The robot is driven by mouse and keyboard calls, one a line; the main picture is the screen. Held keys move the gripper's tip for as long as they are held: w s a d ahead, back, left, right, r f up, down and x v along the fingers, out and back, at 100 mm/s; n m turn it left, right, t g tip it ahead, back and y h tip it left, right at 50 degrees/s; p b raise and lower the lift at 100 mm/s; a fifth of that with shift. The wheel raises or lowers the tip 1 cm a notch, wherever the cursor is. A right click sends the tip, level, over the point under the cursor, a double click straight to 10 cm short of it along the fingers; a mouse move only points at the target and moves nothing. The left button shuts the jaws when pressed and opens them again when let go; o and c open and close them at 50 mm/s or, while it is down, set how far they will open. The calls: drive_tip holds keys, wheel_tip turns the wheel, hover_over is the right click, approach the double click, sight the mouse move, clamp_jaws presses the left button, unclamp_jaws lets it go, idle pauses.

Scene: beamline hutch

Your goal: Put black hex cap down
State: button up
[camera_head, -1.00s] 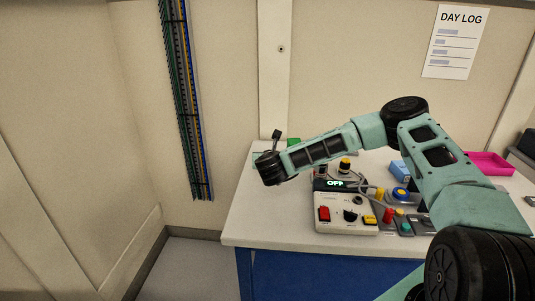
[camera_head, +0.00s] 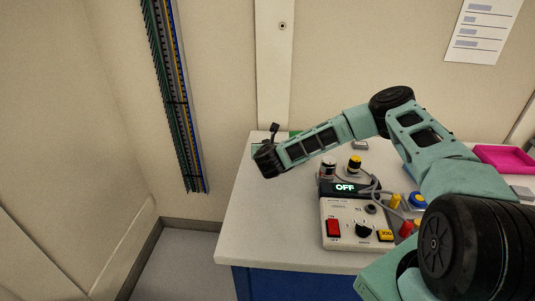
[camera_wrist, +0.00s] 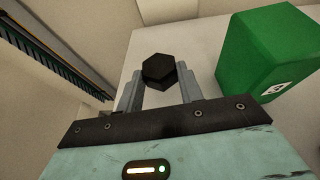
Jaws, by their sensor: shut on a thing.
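The black hex cap (camera_wrist: 158,70) is between the fingertips of my gripper (camera_wrist: 160,88) in the wrist view. The jaws are shut on it, with its hexagonal face toward the camera. The white table top (camera_wrist: 205,50) lies beyond it; I cannot tell the gap between cap and table. In the head view my gripper's end is at the table's far left part, mostly hidden behind my dark wrist joint. The cap cannot be made out there.
A green block (camera_wrist: 268,50) stands right of my gripper. A control box (camera_head: 352,220) reading OFF, with knobs and cables, stands on the table (camera_head: 270,220). A pink tray (camera_head: 503,157) is at right. Cable bundles (camera_head: 175,100) run down the wall.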

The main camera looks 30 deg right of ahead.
drive_tip(key=shift+f+p, duration=0.3)
drive_tip(key=shift+f, duration=1.6)
drive_tip(key=shift+f, duration=0.15)
drive_tip(key=o, duration=1)
drive_tip(key=shift+c, duration=0.2)
